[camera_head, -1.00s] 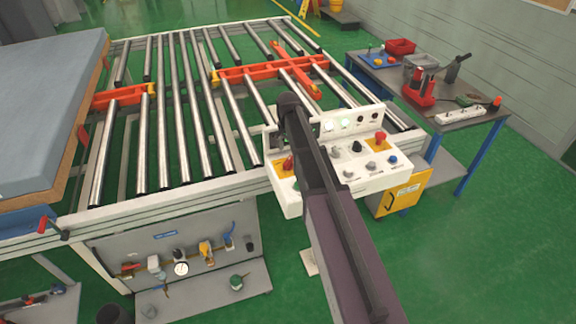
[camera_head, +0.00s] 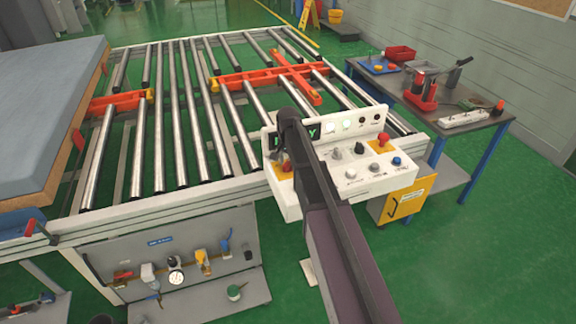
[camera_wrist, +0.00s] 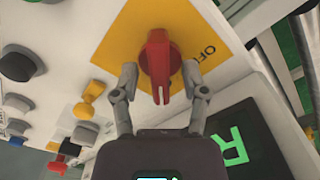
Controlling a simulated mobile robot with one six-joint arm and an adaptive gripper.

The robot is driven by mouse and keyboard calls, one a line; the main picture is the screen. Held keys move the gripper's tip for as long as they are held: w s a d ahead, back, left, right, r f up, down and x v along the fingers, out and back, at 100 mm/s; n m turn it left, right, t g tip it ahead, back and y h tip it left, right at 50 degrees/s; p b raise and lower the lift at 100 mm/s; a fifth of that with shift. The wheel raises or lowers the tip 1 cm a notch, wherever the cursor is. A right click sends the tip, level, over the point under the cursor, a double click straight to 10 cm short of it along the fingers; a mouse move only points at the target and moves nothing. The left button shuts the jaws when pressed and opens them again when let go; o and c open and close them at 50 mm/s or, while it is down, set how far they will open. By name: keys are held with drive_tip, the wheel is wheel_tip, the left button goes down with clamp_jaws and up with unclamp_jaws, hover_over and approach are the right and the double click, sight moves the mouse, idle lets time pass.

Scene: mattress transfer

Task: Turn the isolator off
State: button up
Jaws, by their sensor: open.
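The isolator is a red rotary handle (camera_wrist: 158,62) on a yellow plate (camera_wrist: 122,40) marked "OFF" in the wrist view. Its long grip points towards my gripper. My gripper (camera_wrist: 158,84) is open, with one finger on each side of the red handle and visible gaps between. In the head view the isolator (camera_head: 286,167) is at the left end of the white control panel (camera_head: 295,205), partly behind my arm.
A red button (camera_head: 382,139) and several knobs and lamps share the panel; a green-lit display (camera_wrist: 238,148) is close to my gripper in the wrist view. A roller conveyor (camera_head: 150,205) lies behind and left. A tool table (camera_head: 470,135) stands at right.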

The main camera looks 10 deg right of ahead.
idle(0.3)
clamp_jaws()
drive_tip(key=shift+n, duration=0.4)
drive_tip(key=n, duration=0.3)
drive_tip(key=shift+f+n, duration=0.1)
drive_tip(key=shift+n, duration=0.2)
drive_tip(key=n, duration=0.4)
drive_tip(key=shift+n, duration=0.3)
drive_tip(key=n, duration=0.9)
drive_tip(key=shift+s, duration=0.1)
